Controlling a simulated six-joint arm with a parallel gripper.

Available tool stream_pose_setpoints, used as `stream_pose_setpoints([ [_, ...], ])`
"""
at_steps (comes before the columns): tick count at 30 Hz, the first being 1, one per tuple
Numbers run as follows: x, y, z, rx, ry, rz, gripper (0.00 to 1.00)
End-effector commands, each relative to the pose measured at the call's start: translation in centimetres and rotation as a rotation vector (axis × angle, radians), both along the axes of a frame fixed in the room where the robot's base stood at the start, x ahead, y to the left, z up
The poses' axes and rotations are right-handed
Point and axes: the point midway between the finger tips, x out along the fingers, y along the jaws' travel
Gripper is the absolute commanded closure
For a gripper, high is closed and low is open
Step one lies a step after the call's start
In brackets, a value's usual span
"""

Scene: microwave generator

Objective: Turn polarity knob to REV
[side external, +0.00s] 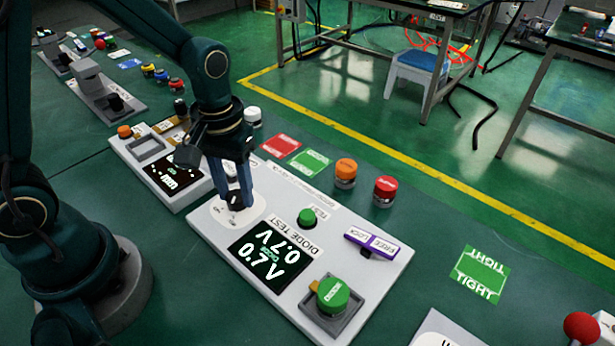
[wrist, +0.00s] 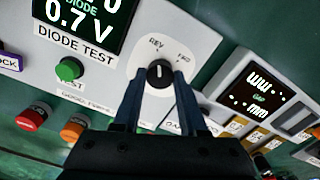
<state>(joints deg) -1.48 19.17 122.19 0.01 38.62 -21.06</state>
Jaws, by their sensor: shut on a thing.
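The polarity knob is a small black knob with a white mark, on a round white plate labelled REV and FWD. It shows in the wrist view (wrist: 159,76) and low between the fingers in the side view (side external: 236,206). Its white mark points up in the wrist view, roughly toward REV; the exact alignment is hard to tell. My gripper (side external: 240,194) points down over the plate, its two blue fingers on either side of the knob. In the wrist view my gripper (wrist: 158,80) is shut on the knob.
The same panel holds a DIODE TEST screen (side external: 266,256) reading 0.7 V, a green test button (side external: 307,217), a purple-and-white lock switch (side external: 372,242) and a large green knob (side external: 333,295). A second panel (wrist: 265,90) stands close beside. Orange (side external: 346,172) and red (side external: 385,190) buttons stand behind.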

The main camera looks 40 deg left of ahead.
Motion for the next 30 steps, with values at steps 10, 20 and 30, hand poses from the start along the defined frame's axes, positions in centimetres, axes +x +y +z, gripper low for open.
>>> stream_pose_setpoints([
  [10, -0.07, -0.02, 0.05, -0.001, 0.003, 0.024, 1.00],
  [20, -0.06, -0.02, 0.05, -0.001, 0.002, 0.023, 0.28],
  [30, 0.06, -0.01, 0.49, 0.000, -0.002, 0.022, 0.28],
])
